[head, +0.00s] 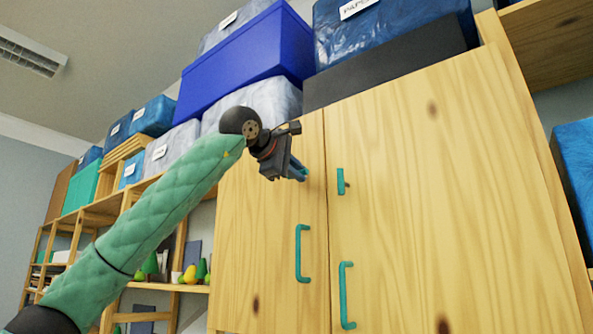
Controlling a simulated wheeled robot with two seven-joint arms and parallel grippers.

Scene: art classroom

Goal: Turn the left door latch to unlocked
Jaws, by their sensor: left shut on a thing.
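A wooden cabinet has a left door (262,280) and a right door (430,200). My left gripper (303,174) is at the upper right part of the left door, shut on the left door latch, which is mostly hidden by the fingers; only a small teal bit (306,171) shows at the fingertips. Which way this latch points cannot be told. The teal right door latch (341,182) shows on the right door, its bar upright. My right gripper is not in view.
Teal handles are on the left door (302,254) and right door (346,295) below the latches. Boxes, including a blue one (240,78), and wrapped bundles stand on top of the cabinet. Open wooden shelves (105,207) stand at the left behind my arm.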

